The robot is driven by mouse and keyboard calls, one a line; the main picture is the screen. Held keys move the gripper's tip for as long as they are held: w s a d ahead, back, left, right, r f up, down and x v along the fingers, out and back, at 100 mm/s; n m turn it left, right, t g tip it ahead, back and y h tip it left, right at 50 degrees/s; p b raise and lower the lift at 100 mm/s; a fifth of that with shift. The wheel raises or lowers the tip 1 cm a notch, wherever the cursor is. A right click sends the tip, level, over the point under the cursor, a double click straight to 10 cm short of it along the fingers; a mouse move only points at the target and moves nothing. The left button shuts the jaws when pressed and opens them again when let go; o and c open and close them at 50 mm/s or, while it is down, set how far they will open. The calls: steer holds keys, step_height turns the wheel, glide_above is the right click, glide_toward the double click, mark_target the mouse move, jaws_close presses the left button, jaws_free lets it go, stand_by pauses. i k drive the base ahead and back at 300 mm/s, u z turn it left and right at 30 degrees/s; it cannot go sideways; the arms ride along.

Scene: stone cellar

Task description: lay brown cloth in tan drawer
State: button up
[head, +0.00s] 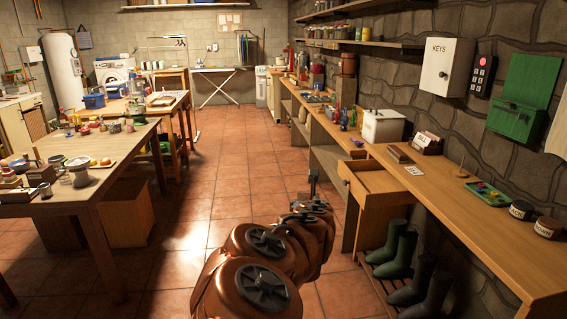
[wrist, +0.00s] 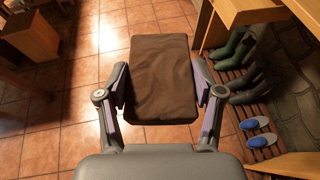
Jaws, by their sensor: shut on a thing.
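The brown cloth (wrist: 160,75) is a folded, slightly creased pad in the wrist view. My gripper (wrist: 160,112) is shut on its near end, with one finger on each side, and holds it above the tiled floor. In the head view my gripper (head: 312,182) is left of the tan drawer, and the cloth cannot be made out there. The tan drawer (head: 363,198) is pulled out from under the right-hand workbench. The visible part of its inside looks empty. A tan wooden part (wrist: 240,10) shows at the top right of the wrist view.
The workbench (head: 440,178) runs along the right wall, holding a white bin (head: 383,127) and small items. Dark boots (head: 390,250) and blue slippers (wrist: 258,132) are on a slatted rack below. A cluttered table (head: 120,165) stands left. The tiled aisle between is clear.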

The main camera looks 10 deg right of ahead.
mark_target(371, 185)
steer(key=u, duration=0.15)
steer(key=i, duration=3.05)
steer(key=z, duration=0.85)
steer(key=i, duration=0.75)
steer(key=z, duration=0.3)
